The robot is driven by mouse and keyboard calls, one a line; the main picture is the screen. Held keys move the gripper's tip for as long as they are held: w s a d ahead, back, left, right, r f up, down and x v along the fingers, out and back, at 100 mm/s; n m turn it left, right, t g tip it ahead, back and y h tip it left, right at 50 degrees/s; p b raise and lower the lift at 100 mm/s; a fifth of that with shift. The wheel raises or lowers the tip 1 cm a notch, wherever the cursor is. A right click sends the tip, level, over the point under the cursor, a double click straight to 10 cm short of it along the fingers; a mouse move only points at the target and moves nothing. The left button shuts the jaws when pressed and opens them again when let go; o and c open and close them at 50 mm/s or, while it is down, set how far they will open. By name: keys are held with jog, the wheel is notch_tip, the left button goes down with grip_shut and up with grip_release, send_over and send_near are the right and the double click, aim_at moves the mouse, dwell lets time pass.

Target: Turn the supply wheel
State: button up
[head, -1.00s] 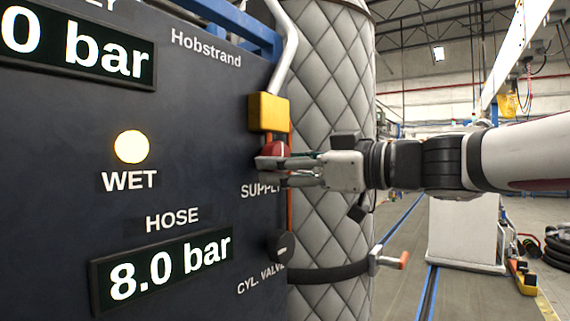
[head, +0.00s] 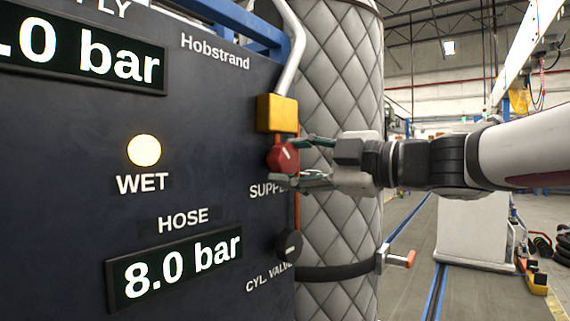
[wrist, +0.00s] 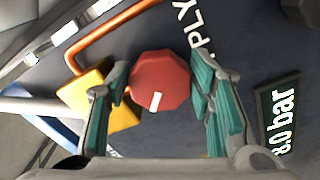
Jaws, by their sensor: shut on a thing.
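The supply wheel is a red faceted knob (head: 281,157) with a white mark, on the dark panel above the SUPPLY label. It fills the middle of the wrist view (wrist: 160,75), its white mark towards the bottom. My gripper (head: 287,163) reaches it from the right, one finger above and one below in the head view. In the wrist view my gripper (wrist: 157,78) has its teal-padded fingers on either side of the wheel, shut on it. The fingers hide part of the wheel's rim and of the SUPPLY label in the head view.
A yellow block (head: 277,113) sits just above the wheel on an orange pipe. A black CYL. VALVE knob (head: 289,246) is below. A quilted grey cylinder (head: 340,75) stands close behind. The HOSE display (head: 178,268) reads 8.0 bar; the WET lamp (head: 144,150) glows.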

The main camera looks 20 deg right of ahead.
jog(key=shift+n, duration=1.2)
jog(key=o, duration=1.2)
jog(key=shift+c, duration=0.2)
jog(key=shift+r, duration=0.1)
jog(key=v, duration=0.8)
